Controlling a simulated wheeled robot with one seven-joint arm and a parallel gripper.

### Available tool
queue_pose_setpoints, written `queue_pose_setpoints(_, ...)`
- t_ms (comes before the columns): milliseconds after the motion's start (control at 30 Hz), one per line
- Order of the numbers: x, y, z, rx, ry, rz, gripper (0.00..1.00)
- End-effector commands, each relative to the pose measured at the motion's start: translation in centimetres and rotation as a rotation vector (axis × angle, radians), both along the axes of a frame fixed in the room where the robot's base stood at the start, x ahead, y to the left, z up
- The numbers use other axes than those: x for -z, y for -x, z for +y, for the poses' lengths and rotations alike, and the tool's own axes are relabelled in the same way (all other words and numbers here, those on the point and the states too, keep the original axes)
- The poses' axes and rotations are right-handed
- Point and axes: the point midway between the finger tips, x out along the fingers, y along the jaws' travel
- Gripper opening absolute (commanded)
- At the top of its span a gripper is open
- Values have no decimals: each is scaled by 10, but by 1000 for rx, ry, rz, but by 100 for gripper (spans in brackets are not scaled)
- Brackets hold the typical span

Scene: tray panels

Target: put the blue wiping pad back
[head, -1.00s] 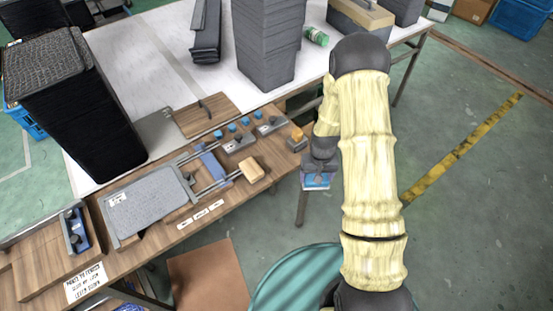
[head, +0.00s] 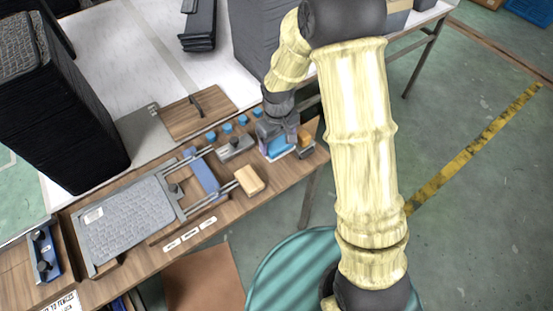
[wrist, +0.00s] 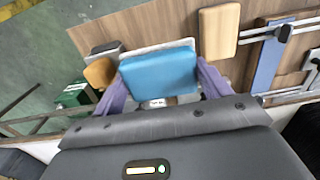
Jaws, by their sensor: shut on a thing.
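The blue wiping pad (wrist: 160,75) sits between the two purple fingers of my gripper (wrist: 162,88) in the wrist view. My gripper is shut on it. A light grey edge shows along the pad's far side. In the head view the pad (head: 277,147) shows just below my gripper (head: 277,138), over the right end of the wooden board (head: 225,222). I cannot tell whether the pad touches the board or a holder under it. My gripper hides part of the pad and what lies behind it.
An orange-tan block (head: 305,141) stands close to the right of my gripper. A tan block (head: 249,181) and a frame with rails (head: 205,180) lie to the left. Several blue knobs (head: 227,128) stand in a row behind. Tall dark stacks (head: 65,110) rise at the back.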

Motion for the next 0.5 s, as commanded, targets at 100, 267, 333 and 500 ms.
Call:
queue_pose_setpoints(100,-2,1,3,-14,0,-1,54)
queue_pose_setpoints(267,-2,1,3,-13,1,-1,54)
queue_pose_setpoints(333,-2,1,3,-12,1,-1,54)
queue_pose_setpoints(500,12,2,2,-12,2,3,54)
